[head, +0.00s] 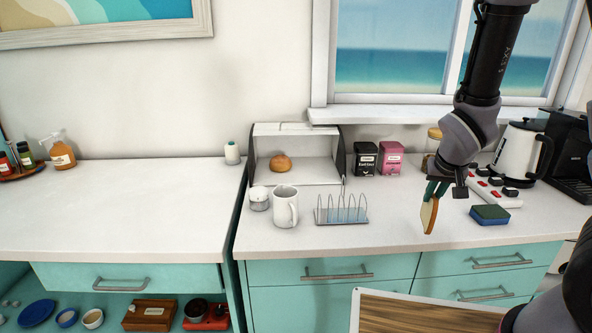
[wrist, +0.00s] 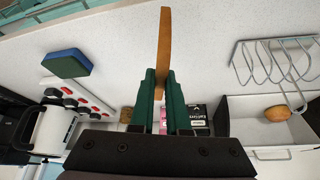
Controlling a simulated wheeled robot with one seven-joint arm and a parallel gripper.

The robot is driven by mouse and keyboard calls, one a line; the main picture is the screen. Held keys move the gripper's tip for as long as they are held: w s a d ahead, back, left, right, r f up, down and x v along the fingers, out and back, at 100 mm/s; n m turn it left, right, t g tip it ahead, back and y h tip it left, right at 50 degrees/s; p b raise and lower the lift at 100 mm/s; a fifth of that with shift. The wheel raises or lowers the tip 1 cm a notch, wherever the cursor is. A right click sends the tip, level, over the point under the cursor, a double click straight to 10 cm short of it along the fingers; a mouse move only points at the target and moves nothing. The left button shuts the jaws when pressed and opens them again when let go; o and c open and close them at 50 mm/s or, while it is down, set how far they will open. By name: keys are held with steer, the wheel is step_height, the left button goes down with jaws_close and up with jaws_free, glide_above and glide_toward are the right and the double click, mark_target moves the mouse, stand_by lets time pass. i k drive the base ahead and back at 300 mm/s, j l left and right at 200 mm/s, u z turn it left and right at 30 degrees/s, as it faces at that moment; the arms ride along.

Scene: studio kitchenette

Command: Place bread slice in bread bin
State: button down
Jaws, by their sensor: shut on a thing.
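A bread slice (head: 429,214) hangs upright over the front of the white counter, held in my gripper (head: 437,190). In the wrist view the green fingers (wrist: 155,88) are shut on the edge of the slice (wrist: 165,45), which sticks out past the fingertips. The bread bin (head: 297,160) stands open against the wall, left of my gripper and apart from it. A round bun (head: 280,163) lies inside it. The bin also shows at the right of the wrist view (wrist: 260,135).
A wire toast rack (head: 341,209), a white mug (head: 285,206) and a small white pot (head: 259,198) stand in front of the bin. Black and pink tins (head: 390,158) stand right of it. A sponge (head: 490,214), a power strip (head: 490,188) and a kettle (head: 522,150) are farther right.

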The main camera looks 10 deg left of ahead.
mark_target(296, 173)
steer(key=k+j+u, duration=0.1)
steer(key=j, duration=1.2)
steer(key=i+l+u, duration=0.45)
steer(key=i+l, duration=0.05)
steer(key=i, duration=0.05)
